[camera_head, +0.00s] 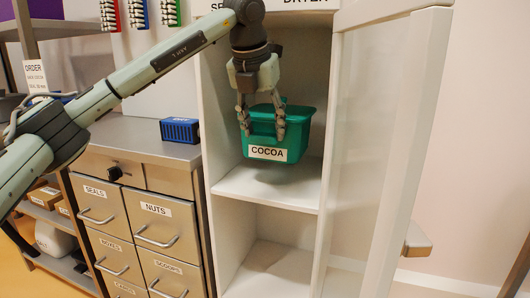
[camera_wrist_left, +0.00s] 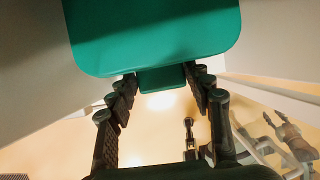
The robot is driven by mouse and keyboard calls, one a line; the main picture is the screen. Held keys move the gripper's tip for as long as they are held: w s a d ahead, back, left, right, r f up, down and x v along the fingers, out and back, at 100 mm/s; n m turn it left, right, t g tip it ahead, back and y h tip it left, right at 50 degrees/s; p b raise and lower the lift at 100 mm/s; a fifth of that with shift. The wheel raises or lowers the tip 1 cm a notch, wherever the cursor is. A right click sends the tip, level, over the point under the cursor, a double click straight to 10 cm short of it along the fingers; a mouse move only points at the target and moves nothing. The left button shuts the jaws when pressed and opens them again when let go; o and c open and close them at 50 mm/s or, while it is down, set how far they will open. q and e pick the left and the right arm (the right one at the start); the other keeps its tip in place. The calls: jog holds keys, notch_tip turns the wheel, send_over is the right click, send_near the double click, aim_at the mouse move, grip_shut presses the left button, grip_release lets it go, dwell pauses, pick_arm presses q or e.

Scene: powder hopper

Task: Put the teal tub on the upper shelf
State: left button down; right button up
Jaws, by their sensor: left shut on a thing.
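The teal tub (camera_head: 297,134) carries a "COCOA" label and is inside the open white cabinet, at the upper shelf (camera_head: 262,188). A dark shadow lies on the shelf under it; I cannot tell whether the tub touches the shelf. My left gripper (camera_head: 263,125) reaches down from above and is shut on the tub's near side. In the left wrist view the tub (camera_wrist_left: 155,35) fills the top, and its small teal tab (camera_wrist_left: 162,79) sits between the fingers of my left gripper (camera_wrist_left: 163,85). My right gripper is not in the head view.
The cabinet's door (camera_head: 385,150) stands open on the right. A lower compartment (camera_head: 265,262) below the shelf is empty.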

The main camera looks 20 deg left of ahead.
aim_at(263, 135)
pick_arm(q)
jog(key=shift+w+f, duration=0.15)
jog(key=shift+w, duration=0.15)
jog(key=shift+f, duration=1.5)
notch_tip(263, 135, down, 3)
jog(key=shift+f, duration=0.1)
jog(key=shift+w+f, duration=0.15)
jog(key=shift+f, duration=0.05)
jog(key=c, duration=0.6)
grip_release()
jog(key=shift+c, duration=0.2)
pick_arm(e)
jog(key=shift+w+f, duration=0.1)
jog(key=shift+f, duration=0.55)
pick_arm(q)
jog(key=v, duration=1)
jog(key=shift+d+r, duration=0.1)
jog(key=shift+r, duration=0.2)
jog(key=shift+v, duration=0.75)
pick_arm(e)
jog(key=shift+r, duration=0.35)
